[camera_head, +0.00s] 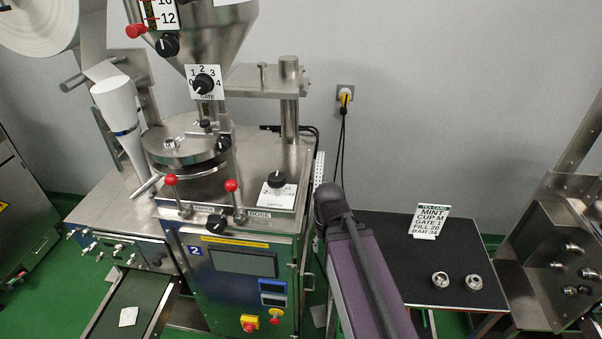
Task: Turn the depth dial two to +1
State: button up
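The machine marked with a blue "2" label (195,251) stands at centre left. On its steel top, at the right, a black dial (277,181) sits on a white plate (277,196) with small markings. This looks like the depth dial, but its lettering and pointer are too small to read. A purple and black link of my arm rises from the bottom edge, right of the machine and apart from the dial. My gripper is not in view.
A gate knob (204,83) is on the hopper above. Two red-balled levers (171,180) (231,186) stand left of the dial, with a steel post (289,110) behind it. A black table (420,270) at right bears a card (430,221) and two metal cups (440,279) (473,283).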

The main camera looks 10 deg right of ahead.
aim_at(277, 179)
jog(key=z, duration=0.55)
jog(key=k, duration=0.95)
jog(key=u, duration=0.7)
jog(key=i, duration=1)
jog(key=z, duration=0.1)
